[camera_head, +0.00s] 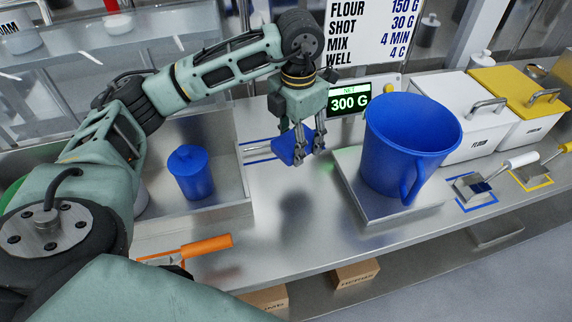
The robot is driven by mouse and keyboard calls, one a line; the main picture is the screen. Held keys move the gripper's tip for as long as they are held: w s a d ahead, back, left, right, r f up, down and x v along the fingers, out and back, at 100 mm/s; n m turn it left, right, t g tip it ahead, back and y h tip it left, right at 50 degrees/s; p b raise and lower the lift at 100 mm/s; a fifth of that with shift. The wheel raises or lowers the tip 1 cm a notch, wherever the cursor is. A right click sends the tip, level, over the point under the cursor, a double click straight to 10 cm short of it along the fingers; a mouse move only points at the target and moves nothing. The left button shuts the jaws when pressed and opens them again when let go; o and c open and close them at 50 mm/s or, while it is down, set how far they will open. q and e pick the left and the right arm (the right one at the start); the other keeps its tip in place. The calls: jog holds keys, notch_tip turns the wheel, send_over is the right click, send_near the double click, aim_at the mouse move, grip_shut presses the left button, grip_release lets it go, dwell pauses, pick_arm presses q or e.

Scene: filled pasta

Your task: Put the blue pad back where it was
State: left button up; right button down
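My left gripper (309,153) points down over the steel counter, with its fingers closed around a blue piece, apparently the blue pad (289,149). The pad is tilted and partly hidden by the fingers. A dark shadow lies on the counter below and in front of them, so the pad seems to be held above the surface. Blue outline lines (258,160) are marked on the counter just left of the pad, next to a thin metal rod. My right gripper is not in view.
A large blue jug (405,145) stands on a scale (378,207) right of the gripper; the display (349,102) reads 300 G. A blue lidded canister (190,173) stands in a steel tray (235,187). An orange-handled tool (205,247) lies in front. The central counter is clear.

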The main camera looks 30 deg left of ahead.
pick_arm(q)
jog(key=w+a+n, duration=0.3)
jog(key=a+n, duration=0.2)
jog(key=n, duration=0.8)
jog(key=f+p, duration=0.1)
jog(key=f, duration=0.9)
jog(key=shift+s+d+f+p, duration=0.1)
jog(key=shift+d+f+p, duration=0.1)
jog(key=shift+p, duration=0.15)
jog(key=shift+f, duration=0.1)
jog(key=shift+n, duration=0.3)
jog(key=shift+f, duration=0.2)
jog(key=o, duration=1.1)
jog(key=shift+r, duration=0.15)
